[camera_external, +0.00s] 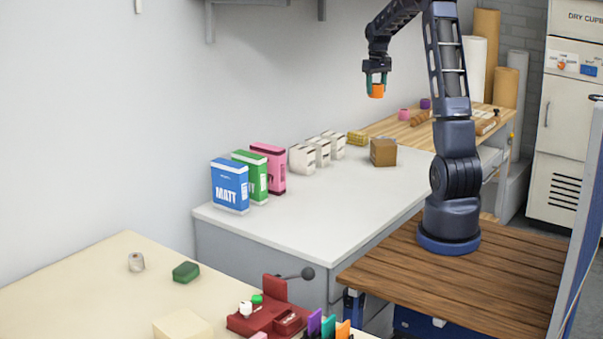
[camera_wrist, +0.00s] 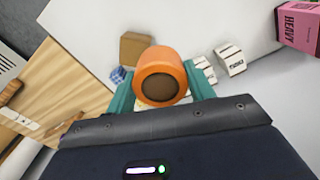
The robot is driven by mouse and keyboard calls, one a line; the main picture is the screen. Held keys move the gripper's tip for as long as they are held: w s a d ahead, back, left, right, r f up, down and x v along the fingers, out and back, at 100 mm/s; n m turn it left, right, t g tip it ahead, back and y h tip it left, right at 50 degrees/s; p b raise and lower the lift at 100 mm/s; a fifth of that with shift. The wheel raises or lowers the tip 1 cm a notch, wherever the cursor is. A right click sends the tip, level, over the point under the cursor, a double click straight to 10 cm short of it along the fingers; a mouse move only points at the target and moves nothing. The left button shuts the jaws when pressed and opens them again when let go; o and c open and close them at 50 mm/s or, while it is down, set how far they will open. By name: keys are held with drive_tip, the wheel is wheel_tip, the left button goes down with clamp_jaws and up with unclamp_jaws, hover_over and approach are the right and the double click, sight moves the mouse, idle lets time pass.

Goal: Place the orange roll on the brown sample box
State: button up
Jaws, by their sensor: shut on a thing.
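The orange roll (camera_external: 376,91) is held in my gripper (camera_external: 376,85), high above the grey-white table. In the wrist view the orange roll (camera_wrist: 161,75) sits between the two teal fingers of my gripper (camera_wrist: 160,92), its dark brown end facing the camera. The brown sample box (camera_external: 383,152) stands on the far end of the white table, well below the roll. In the wrist view the brown box (camera_wrist: 134,47) shows just beyond the roll, partly hidden by it.
White cartons (camera_external: 318,152) stand left of the brown box, with a yellow item (camera_external: 357,138) behind. Blue (camera_external: 230,185), green and pink MATT-type boxes stand at the table's left. A wooden bench (camera_external: 445,127) behind holds pink and purple rolls. The white table's (camera_external: 335,205) front is clear.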

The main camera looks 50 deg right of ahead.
drive_tip(key=d+n, duration=0.2)
drive_tip(key=d, duration=0.4)
drive_tip(key=n, duration=0.4)
hover_over(370, 147)
drive_tip(key=f, duration=0.1)
wheel_tip(370, 147, down, 20)
drive_tip(key=shift+d+f, duration=0.1)
drive_tip(key=shift+d, duration=0.05)
drive_tip(key=shift+f, duration=0.15)
drive_tip(key=o, duration=1)
